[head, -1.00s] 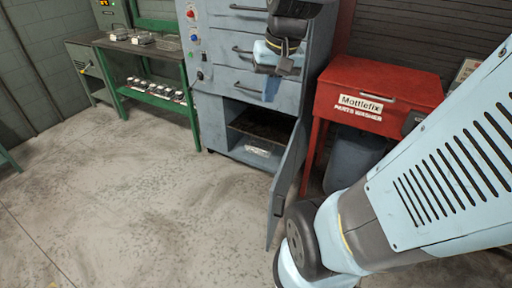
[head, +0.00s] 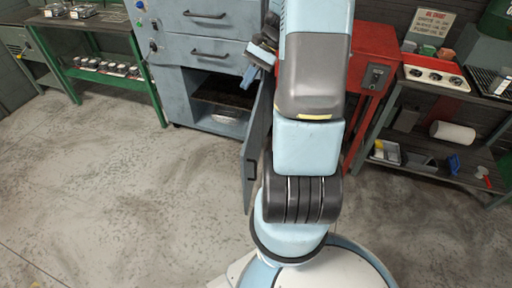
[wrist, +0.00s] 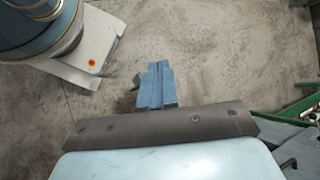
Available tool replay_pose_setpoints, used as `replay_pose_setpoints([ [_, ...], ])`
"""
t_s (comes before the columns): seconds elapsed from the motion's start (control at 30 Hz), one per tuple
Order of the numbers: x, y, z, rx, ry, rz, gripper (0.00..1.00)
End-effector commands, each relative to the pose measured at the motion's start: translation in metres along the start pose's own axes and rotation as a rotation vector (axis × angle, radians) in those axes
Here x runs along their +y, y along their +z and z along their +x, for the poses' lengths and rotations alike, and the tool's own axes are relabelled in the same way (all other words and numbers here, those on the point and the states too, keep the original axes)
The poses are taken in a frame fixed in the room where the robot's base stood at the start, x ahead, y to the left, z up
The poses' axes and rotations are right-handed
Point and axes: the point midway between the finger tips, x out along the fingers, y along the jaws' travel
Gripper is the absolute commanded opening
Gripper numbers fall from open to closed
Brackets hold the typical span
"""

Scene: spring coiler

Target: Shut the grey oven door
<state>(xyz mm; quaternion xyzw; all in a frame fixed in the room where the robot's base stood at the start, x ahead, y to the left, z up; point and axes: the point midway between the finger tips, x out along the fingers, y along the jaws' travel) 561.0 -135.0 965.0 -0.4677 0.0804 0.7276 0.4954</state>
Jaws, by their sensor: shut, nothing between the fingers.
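The grey oven door (head: 254,150) stands wide open in the head view, swung out toward me and seen nearly edge-on. The grey oven cabinet (head: 172,66) is behind it, with its dark lower compartment (head: 216,91) exposed. My gripper (head: 249,78) is near the door's upper edge, partly hidden by my arm; I cannot tell whether it touches the door. My arm also hides part of the door's right side. In the wrist view my gripper (wrist: 155,72) is shut and empty, its blue fingers together over the floor.
A red parts washer (head: 374,48) stands right of the cabinet. A workbench with a lower shelf (head: 430,158) is at the far right. A green-framed table (head: 95,76) stands at the left. The concrete floor (head: 100,190) at left and front is clear.

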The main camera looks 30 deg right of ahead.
Motion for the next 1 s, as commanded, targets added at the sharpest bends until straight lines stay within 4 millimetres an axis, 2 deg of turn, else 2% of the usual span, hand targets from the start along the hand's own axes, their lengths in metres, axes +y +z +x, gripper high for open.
replay_pose_setpoints([
  [0.1,0.017,-0.032,0.010,-0.065,-0.070,0.091,0.00],
  [0.5,0.082,-0.122,0.048,-0.255,-0.333,0.360,0.00],
  [0.77,0.133,-0.171,0.083,-0.366,-0.526,0.525,0.00],
  [1.0,0.184,-0.209,0.123,-0.458,-0.719,0.671,0.00],
])
